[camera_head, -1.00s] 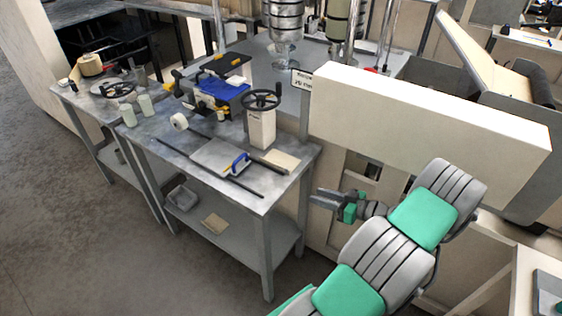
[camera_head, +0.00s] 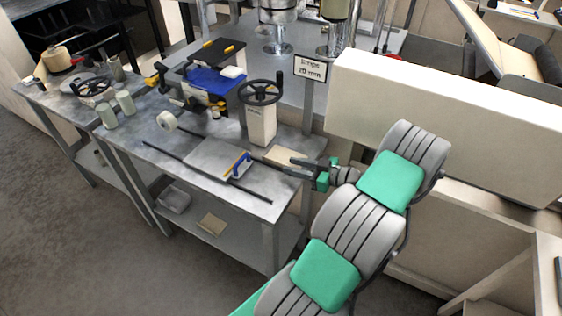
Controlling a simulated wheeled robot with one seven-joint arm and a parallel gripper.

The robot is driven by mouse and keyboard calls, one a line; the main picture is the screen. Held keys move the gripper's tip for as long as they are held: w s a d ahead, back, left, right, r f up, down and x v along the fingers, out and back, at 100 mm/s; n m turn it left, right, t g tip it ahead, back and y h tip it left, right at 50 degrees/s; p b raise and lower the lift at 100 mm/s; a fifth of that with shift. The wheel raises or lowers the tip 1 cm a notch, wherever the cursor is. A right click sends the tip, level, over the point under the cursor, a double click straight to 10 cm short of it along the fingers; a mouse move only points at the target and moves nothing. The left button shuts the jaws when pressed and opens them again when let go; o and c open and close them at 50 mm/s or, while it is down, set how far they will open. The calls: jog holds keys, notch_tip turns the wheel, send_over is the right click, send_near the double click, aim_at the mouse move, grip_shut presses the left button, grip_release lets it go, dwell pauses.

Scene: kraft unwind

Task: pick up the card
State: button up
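A flat beige card (camera_head: 277,154) lies on the right end of the metal workbench (camera_head: 200,165), in front of the white post with the black handwheel. My gripper (camera_head: 288,166) reaches in from the right with its fingers pointing left. Its two dark fingers look apart, with nothing seen between them. The fingertips are at the card's near right side and cover part of its edge in the picture. I cannot tell whether they touch it.
A grey plate (camera_head: 215,158) with a blue-handled tool (camera_head: 239,166) lies left of the card. Dark rods lie beside the plate. The handwheel post (camera_head: 261,122) stands behind the card, and a sign (camera_head: 310,68) rises at the bench's right back. A large beige panel (camera_head: 440,125) is to the right.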

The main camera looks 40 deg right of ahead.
aim_at(279, 163)
jog(key=shift+w+a+f+b, duration=0.1)
jog(key=shift+w+f+b, duration=0.25)
jog(key=shift+w+b, duration=0.15)
jog(key=b+x, duration=0.4)
jog(key=shift+f, duration=0.1)
jog(key=shift+w, duration=0.4)
grip_shut()
